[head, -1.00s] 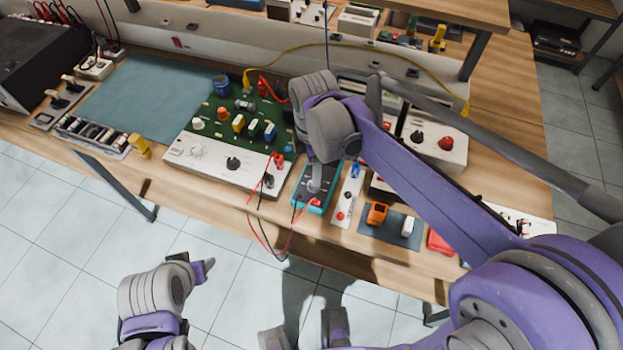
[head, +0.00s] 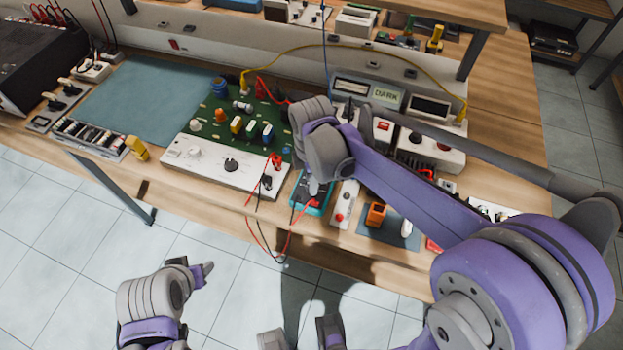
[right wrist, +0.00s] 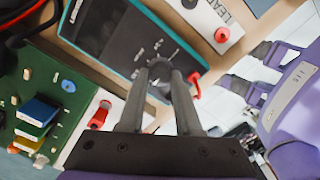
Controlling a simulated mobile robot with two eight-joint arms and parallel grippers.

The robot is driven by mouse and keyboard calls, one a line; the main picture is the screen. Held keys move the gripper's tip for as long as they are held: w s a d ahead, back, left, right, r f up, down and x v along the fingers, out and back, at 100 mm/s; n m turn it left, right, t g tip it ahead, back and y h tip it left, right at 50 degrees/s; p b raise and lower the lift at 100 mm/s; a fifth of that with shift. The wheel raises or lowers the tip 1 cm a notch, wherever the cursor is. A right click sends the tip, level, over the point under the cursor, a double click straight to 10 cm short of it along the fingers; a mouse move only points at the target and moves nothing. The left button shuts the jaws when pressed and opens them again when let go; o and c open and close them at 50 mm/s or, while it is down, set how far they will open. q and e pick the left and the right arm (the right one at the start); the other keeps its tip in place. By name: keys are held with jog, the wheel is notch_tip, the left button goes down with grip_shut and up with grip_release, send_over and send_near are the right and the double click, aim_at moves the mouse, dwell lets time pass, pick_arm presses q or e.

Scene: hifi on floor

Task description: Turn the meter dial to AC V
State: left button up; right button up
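The meter (head: 319,197) is a teal-edged, dark-faced handheld unit lying near the bench's front edge. It also shows in the right wrist view (right wrist: 112,42), with white markings around its dial (right wrist: 161,72). My right gripper (head: 314,187) is over the meter. In the right wrist view its two fingers (right wrist: 161,77) reach down to the dial, one on each side, with a narrow gap between them. The tips hide much of the dial, so its setting and any contact are unclear. My left gripper (head: 192,268) is open and empty, in front of the bench.
A green circuit board (head: 238,125) with red leads stands left of the meter. A white strip with a red button (head: 342,203) lies close on its right. An orange part (head: 376,214) sits on a dark mat further right. A blue-grey mat (head: 150,98) is bare.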

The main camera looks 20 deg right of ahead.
grip_shut()
jog(key=shift+m, duration=0.3)
jog(key=m, duration=0.5)
jog(key=shift+w, duration=0.1)
jog(key=m, duration=0.3)
jog(key=shift+m+b, duration=0.35)
jog(key=shift+m, duration=0.05)
jog(key=m, duration=0.3)
jog(key=shift+d+m, duration=0.1)
jog(key=shift+m, duration=0.3)
jog(key=m, duration=1.3)
jog(key=shift+d+m, duration=0.1)
jog(key=shift+m, duration=0.2)
